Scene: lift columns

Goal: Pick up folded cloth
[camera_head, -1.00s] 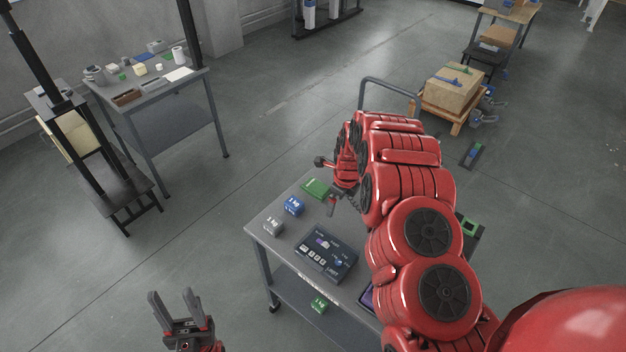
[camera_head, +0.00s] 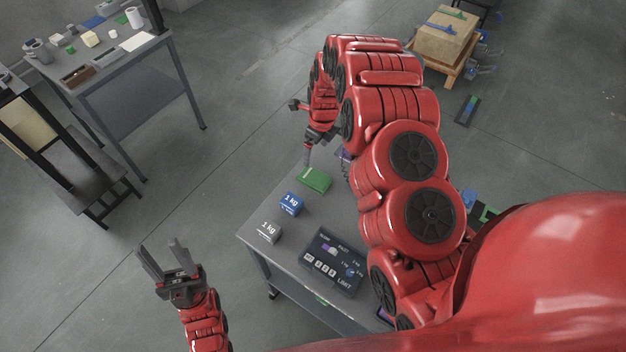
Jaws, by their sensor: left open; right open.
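A flat green item (camera_head: 315,181), which looks like the folded cloth, lies near the far left edge of the grey cart top (camera_head: 268,211). My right gripper (camera_head: 307,160) points down at its far edge. The fingers look empty, and I cannot tell if they touch the cloth. My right arm hides much of the cart's right side. My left gripper (camera_head: 158,246) is open and empty, over the floor to the left of the cart.
A blue 1 kg block (camera_head: 291,203), a grey 1 kg block (camera_head: 269,231) and a dark display panel (camera_head: 334,262) are on the cart. A grey table (camera_head: 118,62) with small items stands at upper left. A box (camera_head: 446,38) sits on a wooden pallet at upper right.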

